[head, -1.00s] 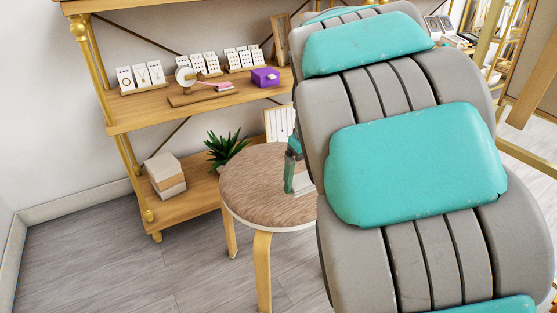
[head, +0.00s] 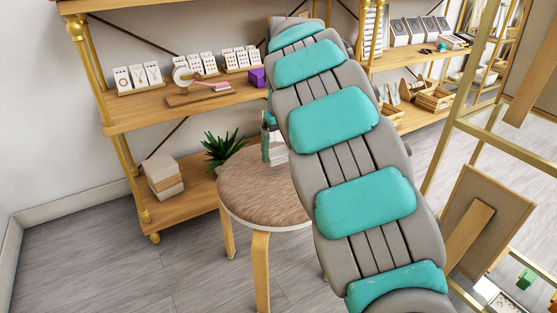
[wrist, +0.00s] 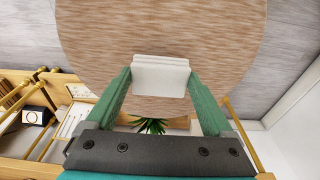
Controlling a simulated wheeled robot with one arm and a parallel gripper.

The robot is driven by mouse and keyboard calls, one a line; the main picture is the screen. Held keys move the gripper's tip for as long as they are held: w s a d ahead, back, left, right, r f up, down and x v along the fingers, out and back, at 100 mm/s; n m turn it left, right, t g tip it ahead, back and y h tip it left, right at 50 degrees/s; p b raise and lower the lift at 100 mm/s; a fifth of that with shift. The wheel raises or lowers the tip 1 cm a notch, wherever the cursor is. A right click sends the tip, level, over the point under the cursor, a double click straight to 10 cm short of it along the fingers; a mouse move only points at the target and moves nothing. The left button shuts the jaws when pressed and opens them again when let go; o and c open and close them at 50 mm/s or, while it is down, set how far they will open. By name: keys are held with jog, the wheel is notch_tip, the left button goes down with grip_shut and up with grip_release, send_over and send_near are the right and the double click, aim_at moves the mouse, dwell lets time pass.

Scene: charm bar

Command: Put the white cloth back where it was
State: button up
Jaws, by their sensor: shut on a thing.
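The white cloth (wrist: 160,78) is a small folded block between the two green fingers of my gripper (wrist: 158,72) in the wrist view. My gripper is shut on it, with a finger at each side. Below it is the round wooden stool top (wrist: 225,40). In the head view, the gripper (head: 268,138) is partly hidden behind my arm, over the far part of the stool (head: 245,190). A pale part of the cloth (head: 278,154) shows there. I cannot tell whether the cloth touches the stool.
A wooden shelf (head: 130,110) with jewellery displays stands behind the stool, with a purple box (head: 257,78) on it. A plant (head: 222,150) and stacked boxes (head: 163,177) sit on its lower board. The floor at left is clear.

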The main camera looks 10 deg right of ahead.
aim_at(279, 153)
jog(key=shift+w+f+b, duration=0.1)
jog(key=shift+f+b, duration=0.25)
jog(key=shift+f, duration=1.5)
jog(key=o, duration=0.9)
